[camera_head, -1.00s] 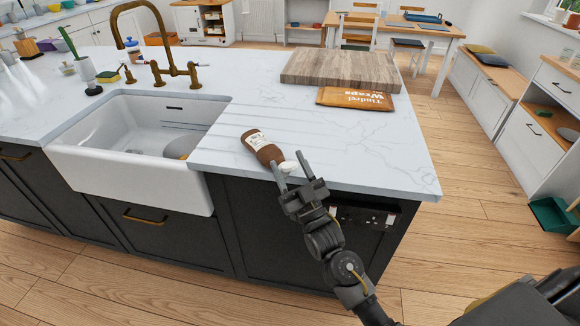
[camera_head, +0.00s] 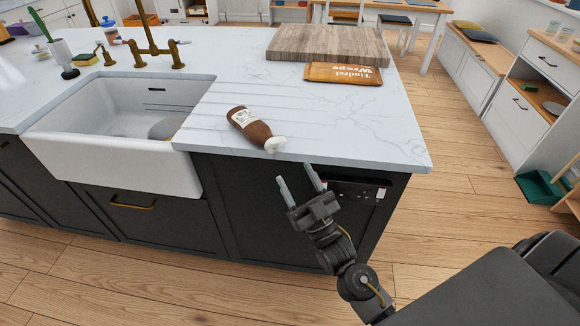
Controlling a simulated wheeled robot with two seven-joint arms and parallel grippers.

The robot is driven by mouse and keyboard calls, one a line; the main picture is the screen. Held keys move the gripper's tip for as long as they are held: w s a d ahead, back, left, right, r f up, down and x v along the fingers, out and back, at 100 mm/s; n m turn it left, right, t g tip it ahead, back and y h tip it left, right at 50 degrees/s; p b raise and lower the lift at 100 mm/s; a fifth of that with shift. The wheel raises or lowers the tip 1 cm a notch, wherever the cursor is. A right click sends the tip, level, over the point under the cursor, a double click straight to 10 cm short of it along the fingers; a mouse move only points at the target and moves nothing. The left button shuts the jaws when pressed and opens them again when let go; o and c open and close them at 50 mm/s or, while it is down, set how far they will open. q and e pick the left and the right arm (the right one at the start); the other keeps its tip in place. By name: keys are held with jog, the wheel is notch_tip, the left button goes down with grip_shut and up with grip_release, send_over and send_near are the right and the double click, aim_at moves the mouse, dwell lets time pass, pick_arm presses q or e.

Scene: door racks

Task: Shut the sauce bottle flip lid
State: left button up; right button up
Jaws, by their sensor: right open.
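The brown sauce bottle (camera_head: 257,131) lies on its side near the front edge of the white counter, right of the sink. It has a pale label, and its white cap (camera_head: 275,144) points towards the front edge. The view is too small to tell how the flip lid stands. My right gripper (camera_head: 299,179) is open and empty, just in front of the counter edge, below and to the right of the cap and apart from it. My left gripper is not in view.
The white sink (camera_head: 110,160) is left of the bottle. A wooden board (camera_head: 328,44) and a brown wraps packet (camera_head: 343,74) lie further back on the counter (camera_head: 360,125). The counter right of the bottle is clear.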

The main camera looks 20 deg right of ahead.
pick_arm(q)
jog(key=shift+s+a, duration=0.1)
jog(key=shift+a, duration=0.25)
pick_arm(e)
jog(key=shift+s+f, duration=0.15)
jog(key=shift+s, duration=0.15)
